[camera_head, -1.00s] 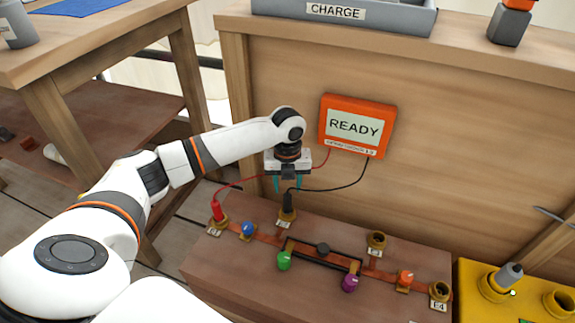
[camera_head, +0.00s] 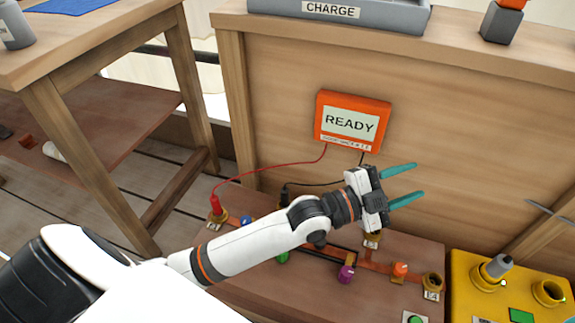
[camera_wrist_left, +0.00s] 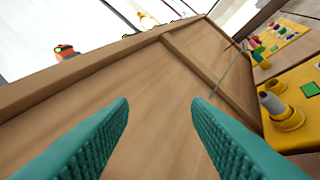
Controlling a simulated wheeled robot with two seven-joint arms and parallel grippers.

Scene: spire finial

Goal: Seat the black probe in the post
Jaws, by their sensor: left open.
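The black probe (camera_head: 285,194) stands on the brown bench at the end of a black cable, left of the meter; my left arm hides its lower part and the post under it. The red probe (camera_head: 216,205) stands in the brass post (camera_head: 218,217) at the left. One brass post (camera_head: 372,238) shows just below my left gripper, and another (camera_head: 432,282) is at the bench's right end. My left gripper (camera_head: 412,181) is open and empty, its teal fingers pointing right, apart from the probe. Its fingers also show in the left wrist view (camera_wrist_left: 160,108), with nothing between them.
The orange meter (camera_head: 352,122) reading READY is on the wooden panel behind. Red and black cables run from it. Coloured knobs, such as the purple one (camera_head: 346,274), stand on the bench. A yellow block (camera_head: 462,290) with a grey plug (camera_head: 497,266) is at the right.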

